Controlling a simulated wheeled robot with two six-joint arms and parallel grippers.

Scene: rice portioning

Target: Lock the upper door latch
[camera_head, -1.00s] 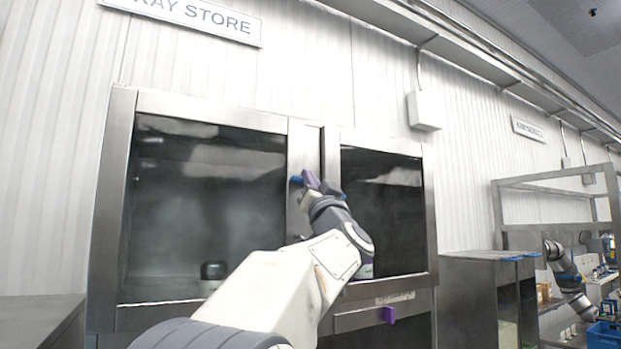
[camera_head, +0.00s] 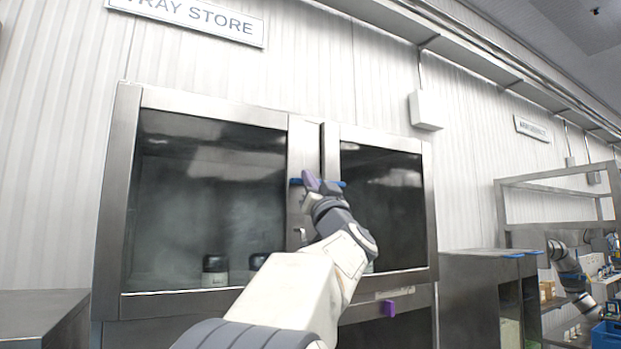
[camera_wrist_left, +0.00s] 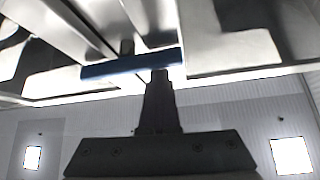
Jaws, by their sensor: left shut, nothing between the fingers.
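The upper door latch, a blue bar (camera_head: 296,181), lies about level across the meeting frames of the two dark-glazed cabinet doors. It shows on both sides of my left gripper (camera_head: 312,182), which hides its middle in the head view. My left gripper is shut and empty, with its tips at the bar. In the left wrist view the blue bar (camera_wrist_left: 122,67) runs nearly level just beyond the closed fingertips (camera_wrist_left: 160,74); I cannot tell whether they touch it. The left door (camera_head: 210,200) and right door (camera_head: 388,215) look closed. My right gripper is not in view.
A small metal handle (camera_head: 301,234) is on the door frame below the latch. A purple handle (camera_head: 389,308) is on the front below the right door. Dark jars (camera_head: 215,270) stand behind the left glass. A counter (camera_head: 45,312) is at left, a steel cabinet (camera_head: 470,295) at right.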

